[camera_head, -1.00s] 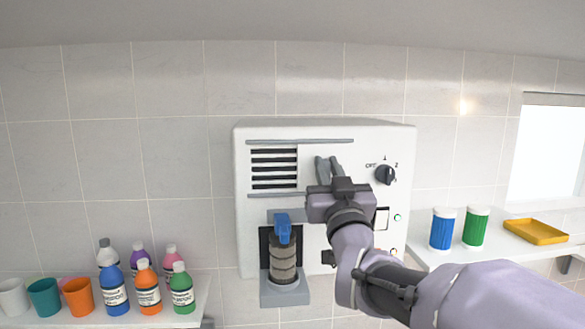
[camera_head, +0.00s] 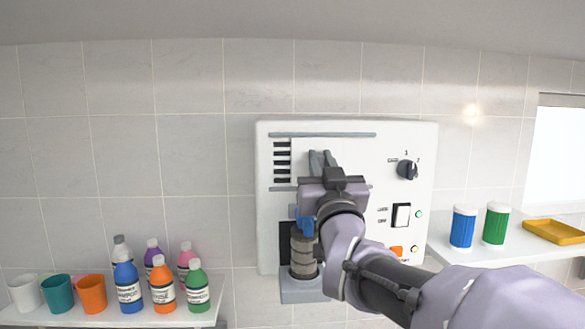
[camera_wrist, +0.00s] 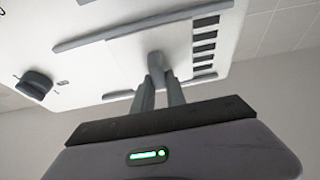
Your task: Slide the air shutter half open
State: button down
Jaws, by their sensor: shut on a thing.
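The air shutter (camera_head: 302,168) is a white plate between two grey horizontal rails on the front of a white machine. Dark vent slots (camera_head: 282,160) show as a narrow strip at its left; the shutter covers their right part. In the wrist view the shutter (camera_wrist: 118,66) has a grey knob (camera_wrist: 155,61), and the slots (camera_wrist: 205,47) show to its right. My gripper (camera_head: 322,158) is at the shutter, shut on the knob, which its fingers (camera_wrist: 160,88) partly hide. In the head view my gripper and arm hide the shutter's lower part.
Right of the shutter are a dark dial (camera_head: 407,169), a rocker switch (camera_head: 401,215) and an orange button (camera_head: 396,251). Below is a grey cylinder (camera_head: 303,255) with a blue top. Shelves with bottles (camera_head: 163,290) and canisters (camera_head: 462,228) flank the machine.

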jog(key=shift+d, duration=0.45)
jog(key=c, duration=1.8)
grip_release()
jog(key=shift+d, duration=0.3)
jog(key=o, duration=0.4)
jog(key=shift+a, duration=0.1)
jog(key=shift+o, duration=0.2)
jog(key=shift+a, duration=0.35)
jog(key=b+v, duration=0.5)
jog(key=v, duration=1.2)
jog(key=shift+s+d+b, duration=0.15)
jog(key=shift+s+b, duration=0.15)
jog(key=shift+b, duration=0.05)
